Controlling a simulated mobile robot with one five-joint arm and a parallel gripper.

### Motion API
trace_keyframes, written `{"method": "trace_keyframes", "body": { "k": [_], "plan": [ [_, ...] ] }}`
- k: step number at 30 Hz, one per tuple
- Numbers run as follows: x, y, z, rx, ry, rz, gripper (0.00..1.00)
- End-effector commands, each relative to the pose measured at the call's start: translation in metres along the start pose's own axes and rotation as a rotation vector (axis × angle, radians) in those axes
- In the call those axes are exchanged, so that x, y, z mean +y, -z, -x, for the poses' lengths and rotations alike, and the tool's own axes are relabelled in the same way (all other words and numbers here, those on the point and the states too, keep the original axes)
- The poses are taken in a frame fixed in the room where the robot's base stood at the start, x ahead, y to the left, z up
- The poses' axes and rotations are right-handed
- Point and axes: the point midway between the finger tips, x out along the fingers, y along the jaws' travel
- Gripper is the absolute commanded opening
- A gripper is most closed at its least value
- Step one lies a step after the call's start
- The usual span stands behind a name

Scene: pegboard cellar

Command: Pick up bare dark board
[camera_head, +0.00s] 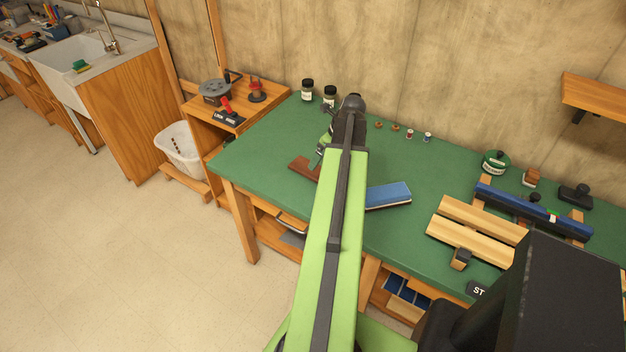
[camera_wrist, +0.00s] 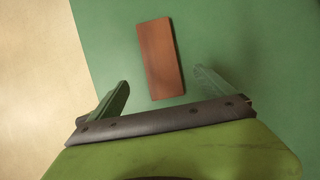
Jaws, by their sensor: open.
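A bare reddish-brown board (camera_head: 304,168) lies flat on the green bench top, partly hidden behind my arm in the head view. In the wrist view the whole board (camera_wrist: 161,58) shows, slightly tilted, beyond and between my two fingers. My gripper (camera_wrist: 163,88) is open and empty, with a finger on each side of the board's near end. In the head view my gripper (camera_head: 323,150) is largely hidden by the arm and is over the bench near the board. I cannot tell the exact height above it.
A blue-topped block (camera_head: 388,195) lies right of my arm on the green bench (camera_head: 265,150). Pale wood strips (camera_head: 470,235) and a blue bar clamp (camera_head: 530,211) lie farther right. Two dark jars (camera_head: 307,90) and small spools (camera_head: 409,134) stand along the wall. The bench's left part is clear.

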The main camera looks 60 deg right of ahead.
Motion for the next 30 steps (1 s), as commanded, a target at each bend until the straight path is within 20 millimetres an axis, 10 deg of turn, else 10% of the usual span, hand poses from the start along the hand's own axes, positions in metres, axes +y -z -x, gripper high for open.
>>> {"method": "trace_keyframes", "body": {
  "k": [3,20,30],
  "plan": [
    [-0.001,0.003,-0.035,0.000,0.000,0.000,0.93],
    [-0.002,-0.003,-0.091,0.000,0.000,0.001,0.93],
    [-0.001,-0.006,-0.091,0.000,-0.001,0.002,0.84]
  ]
}}
